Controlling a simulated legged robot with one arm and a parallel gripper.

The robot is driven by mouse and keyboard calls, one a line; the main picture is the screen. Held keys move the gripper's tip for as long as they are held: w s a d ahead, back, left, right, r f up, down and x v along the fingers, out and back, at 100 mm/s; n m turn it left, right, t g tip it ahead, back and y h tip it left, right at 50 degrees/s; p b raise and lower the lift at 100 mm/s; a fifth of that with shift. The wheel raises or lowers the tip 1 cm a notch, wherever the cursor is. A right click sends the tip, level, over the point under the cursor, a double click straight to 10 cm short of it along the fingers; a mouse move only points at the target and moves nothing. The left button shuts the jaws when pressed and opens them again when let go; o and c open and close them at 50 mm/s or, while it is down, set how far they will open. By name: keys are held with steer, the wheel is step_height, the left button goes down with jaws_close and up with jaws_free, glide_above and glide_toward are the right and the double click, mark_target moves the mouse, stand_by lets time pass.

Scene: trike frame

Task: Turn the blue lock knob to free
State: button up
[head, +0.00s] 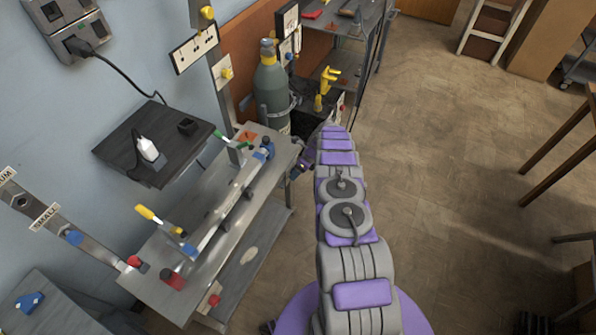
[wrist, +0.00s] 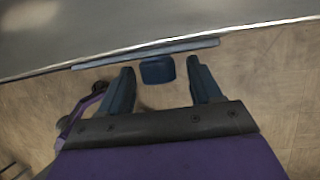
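A blue block-like knob (wrist: 157,70) shows in the wrist view, just beneath a thin grey bar along a pale surface's edge. My gripper (wrist: 160,66) is open, with one dark blue finger on each side of the knob. Gaps show on both sides, so the fingers look apart from it. In the head view my purple and grey arm reaches to the bench's far right end, and my gripper (head: 305,158) is partly hidden by the arm. A blue part (head: 266,148) sits at the bench's far end; I cannot tell whether it is the same knob.
A grey metal bench (head: 160,290) carries a long tube with green, yellow, blue and red fittings. A gas cylinder (head: 272,88) stands behind its far end. A dark wall shelf (head: 115,150) holds a white device.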

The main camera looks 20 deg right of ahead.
steer(key=c, duration=1)
